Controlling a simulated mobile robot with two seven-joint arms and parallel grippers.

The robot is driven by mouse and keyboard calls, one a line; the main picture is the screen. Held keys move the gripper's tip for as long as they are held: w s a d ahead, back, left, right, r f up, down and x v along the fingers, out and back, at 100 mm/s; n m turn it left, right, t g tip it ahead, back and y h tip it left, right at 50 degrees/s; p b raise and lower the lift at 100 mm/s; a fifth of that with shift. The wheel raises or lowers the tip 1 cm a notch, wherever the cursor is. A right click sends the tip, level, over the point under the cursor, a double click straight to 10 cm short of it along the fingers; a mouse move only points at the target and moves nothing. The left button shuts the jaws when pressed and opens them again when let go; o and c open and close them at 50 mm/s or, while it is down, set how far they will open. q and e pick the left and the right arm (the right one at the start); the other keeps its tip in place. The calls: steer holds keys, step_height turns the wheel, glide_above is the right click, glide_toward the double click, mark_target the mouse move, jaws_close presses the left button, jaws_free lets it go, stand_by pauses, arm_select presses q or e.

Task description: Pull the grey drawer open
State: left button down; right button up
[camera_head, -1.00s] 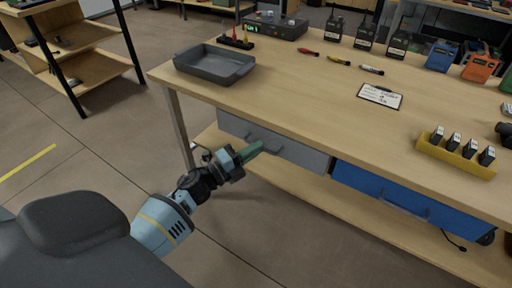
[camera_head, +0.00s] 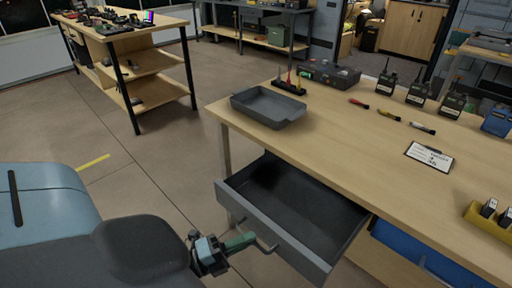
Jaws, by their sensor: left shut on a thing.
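The grey drawer (camera_head: 262,224) is pulled well out from under the workbench, and its dark, empty-looking inside (camera_head: 300,200) shows. My left gripper (camera_head: 250,240) is at the drawer's front, with its green fingers shut on the bar handle (camera_head: 267,246). Part of the handle is hidden by the fingers. My right gripper is not in view.
The wooden workbench (camera_head: 345,150) holds a grey tray (camera_head: 268,106), a clipboard (camera_head: 429,156), screwdrivers and several radios. A blue drawer (camera_head: 420,262) sits right of the grey one. A shelf table (camera_head: 150,62) stands back left, with open floor between.

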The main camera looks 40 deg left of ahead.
arm_select(q)
steer(key=shift+s, duration=0.3)
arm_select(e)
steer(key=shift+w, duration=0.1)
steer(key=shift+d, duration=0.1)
arm_select(q)
steer(key=c, duration=1.5)
jaws_free()
steer(key=b+v, duration=0.1)
steer(key=v, duration=0.6)
steer(key=shift+s+a, duration=0.15)
steer(key=shift+s, duration=0.25)
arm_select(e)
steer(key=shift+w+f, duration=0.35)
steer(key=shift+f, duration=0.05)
arm_select(q)
steer(key=shift+f, duration=0.1)
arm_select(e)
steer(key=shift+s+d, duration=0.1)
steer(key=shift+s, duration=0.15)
